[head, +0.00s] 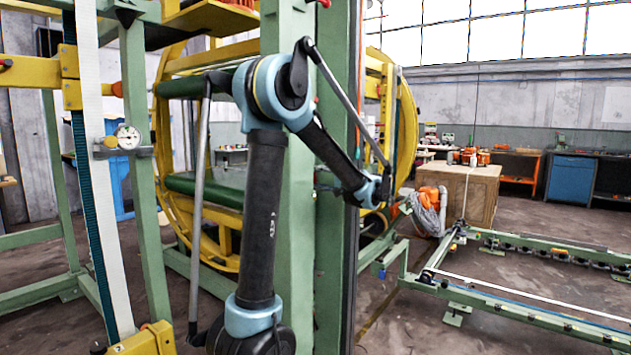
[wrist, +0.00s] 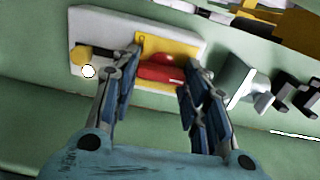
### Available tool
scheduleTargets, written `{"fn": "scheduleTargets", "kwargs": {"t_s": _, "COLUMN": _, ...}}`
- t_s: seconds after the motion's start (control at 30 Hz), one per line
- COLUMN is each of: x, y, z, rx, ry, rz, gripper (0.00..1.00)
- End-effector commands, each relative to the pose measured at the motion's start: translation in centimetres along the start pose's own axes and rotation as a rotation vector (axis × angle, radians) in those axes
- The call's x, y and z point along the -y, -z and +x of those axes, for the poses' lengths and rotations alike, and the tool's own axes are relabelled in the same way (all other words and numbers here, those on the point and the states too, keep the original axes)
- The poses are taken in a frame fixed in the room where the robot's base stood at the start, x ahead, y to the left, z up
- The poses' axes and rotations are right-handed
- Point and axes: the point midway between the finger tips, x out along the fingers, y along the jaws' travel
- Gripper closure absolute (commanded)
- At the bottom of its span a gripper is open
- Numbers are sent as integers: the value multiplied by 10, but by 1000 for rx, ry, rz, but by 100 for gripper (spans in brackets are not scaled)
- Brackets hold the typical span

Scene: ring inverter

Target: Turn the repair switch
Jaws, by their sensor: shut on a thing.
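In the wrist view, the repair switch (wrist: 160,73) is a red knob on a yellow plate, set in a pale panel (wrist: 95,22) on a green surface. My gripper (wrist: 162,68) has one finger on each side of the red knob and is shut on it. The fingers cover part of the yellow plate, and the knob's exact angle is hard to tell. In the head view, my arm reaches past a green column; the switch and my fingers cannot be made out there.
A yellow knob (wrist: 90,55) sits left of the fingers on the same panel. In the head view, a green column (head: 300,230) stands near my arm, with a yellow ring frame (head: 405,130) behind.

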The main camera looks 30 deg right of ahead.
Motion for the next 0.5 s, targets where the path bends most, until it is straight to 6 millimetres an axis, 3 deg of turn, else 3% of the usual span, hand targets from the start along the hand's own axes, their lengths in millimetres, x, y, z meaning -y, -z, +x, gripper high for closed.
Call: {"fn": "scheduleTargets", "kwargs": {"t_s": 0.5, "x": -1, "y": 3, "z": -2, "rx": -8, "ry": -4, "rz": 41, "gripper": 82}}
